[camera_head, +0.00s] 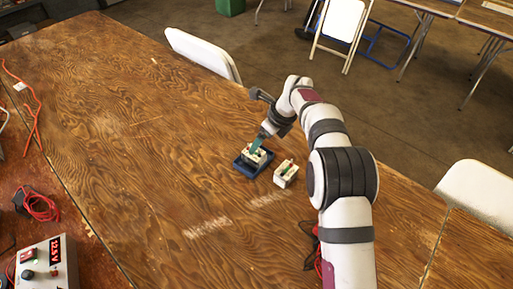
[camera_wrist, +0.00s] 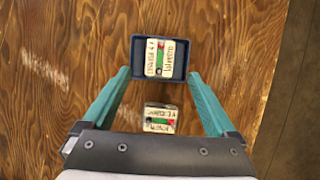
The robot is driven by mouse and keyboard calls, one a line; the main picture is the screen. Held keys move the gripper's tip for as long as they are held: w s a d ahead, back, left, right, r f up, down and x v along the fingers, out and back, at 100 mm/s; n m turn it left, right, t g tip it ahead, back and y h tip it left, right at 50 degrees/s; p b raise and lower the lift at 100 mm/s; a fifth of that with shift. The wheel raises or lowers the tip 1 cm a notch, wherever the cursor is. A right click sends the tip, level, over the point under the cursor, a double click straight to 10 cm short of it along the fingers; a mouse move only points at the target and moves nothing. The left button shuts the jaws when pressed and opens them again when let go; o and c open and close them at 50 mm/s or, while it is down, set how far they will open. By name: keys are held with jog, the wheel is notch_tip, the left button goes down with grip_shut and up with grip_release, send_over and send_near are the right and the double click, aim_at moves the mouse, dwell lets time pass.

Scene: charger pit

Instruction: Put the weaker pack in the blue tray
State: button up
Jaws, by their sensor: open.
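The blue tray (camera_head: 246,171) sits on the wooden table; its dark blue rim also shows in the wrist view (camera_wrist: 183,60). One white pack (camera_head: 258,158) lies inside the tray, with lettering and red and green marks on top (camera_wrist: 152,57). A second, similar white pack (camera_head: 286,174) stands on the table outside the tray; the wrist view shows it nearer my palm (camera_wrist: 159,119). The marks are too small to tell which pack is weaker. My gripper (camera_wrist: 159,75) is open, its teal fingers apart above the tray, holding nothing between the tips.
A meter box with a red display (camera_head: 47,262) and red leads (camera_head: 41,207) are at the left. White chairs (camera_head: 203,54) stand along the table's far side. The table left of the tray is clear.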

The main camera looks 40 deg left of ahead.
jog(key=d+r+n, duration=0.2)
jog(key=d+r, duration=0.7)
jog(key=d, duration=0.3)
jog(key=s+d+r+n+h, duration=0.1)
jog(key=s+d+r+n, duration=0.15)
jog(key=d, duration=0.55)
jog(key=s+d+r+n+h, duration=0.1)
jog(key=s+d+r+n, duration=0.2)
jog(key=d, duration=0.5)
jog(key=s+d+f+n, duration=0.1)
jog(key=s+d+n, duration=0.1)
jog(key=s+d, duration=0.4)
jog(key=s+d+f+n, duration=0.2)
jog(key=s+d, duration=0.5)
jog(key=s, duration=0.8)
jog(key=shift+d+f+h, duration=0.15)
jog(key=shift+f+h, duration=0.05)
jog(key=shift+h, duration=0.2)
jog(key=shift+w+n, duration=0.1)
jog(key=shift+n, duration=0.15)
